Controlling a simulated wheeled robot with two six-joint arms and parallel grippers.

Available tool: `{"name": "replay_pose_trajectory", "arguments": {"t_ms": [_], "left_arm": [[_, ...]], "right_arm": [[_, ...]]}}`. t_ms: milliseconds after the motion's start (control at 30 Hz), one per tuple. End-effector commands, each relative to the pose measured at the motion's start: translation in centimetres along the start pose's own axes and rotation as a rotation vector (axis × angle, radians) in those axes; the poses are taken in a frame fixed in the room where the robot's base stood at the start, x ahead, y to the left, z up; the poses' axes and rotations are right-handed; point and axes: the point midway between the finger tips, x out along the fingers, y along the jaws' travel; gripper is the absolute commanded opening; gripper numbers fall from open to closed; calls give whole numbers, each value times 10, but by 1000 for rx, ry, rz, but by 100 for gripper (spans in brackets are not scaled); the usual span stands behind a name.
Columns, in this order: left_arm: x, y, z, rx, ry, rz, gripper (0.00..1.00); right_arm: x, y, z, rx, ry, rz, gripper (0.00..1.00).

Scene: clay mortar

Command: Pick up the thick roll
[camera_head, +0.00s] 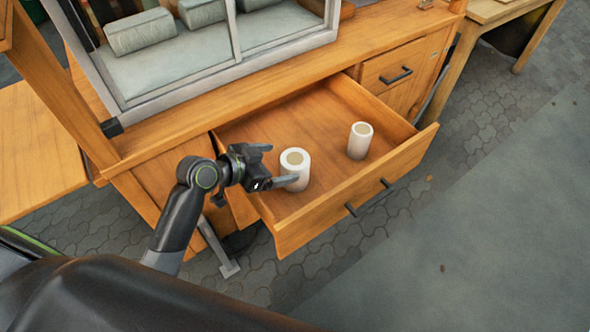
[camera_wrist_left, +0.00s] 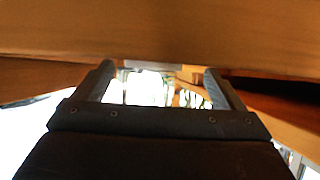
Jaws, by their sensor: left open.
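The thick roll (camera_head: 295,170) is a white upright cylinder with a tan top, standing in the open wooden drawer (camera_head: 310,104). A thinner white roll (camera_head: 359,142) stands upright farther right in the same drawer. My left gripper (camera_head: 279,164) comes from the left, its open fingers level with the thick roll. The nearer finger overlaps the roll's lower left side in the picture; I cannot tell whether it touches. In the left wrist view both fingers (camera_wrist_left: 160,84) stand apart, with bright washed-out shapes between them that I cannot identify. My right gripper is out of view.
The drawer's front panel (camera_head: 355,194) with its dark handle and its side walls surround the rolls. A glass-fronted case (camera_head: 235,35) with grey bundles stands on the counter behind. The drawer floor between the rolls is clear.

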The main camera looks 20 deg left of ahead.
Motion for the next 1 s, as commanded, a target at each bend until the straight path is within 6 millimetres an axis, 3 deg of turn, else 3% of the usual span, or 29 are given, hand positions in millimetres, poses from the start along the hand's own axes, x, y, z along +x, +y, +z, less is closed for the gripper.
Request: {"name": "replay_pose_trajectory", "arguments": {"t_ms": [233,500,833,1000], "left_arm": [[16,3,-2,-3,2,1,91],[52,8,-3,-2,1,0,91],[58,8,-3,1,0,-1,91],[58,8,-3,1,0,-1,69]], "right_arm": [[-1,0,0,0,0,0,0],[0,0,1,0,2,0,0],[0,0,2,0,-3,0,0],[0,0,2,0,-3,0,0]]}}
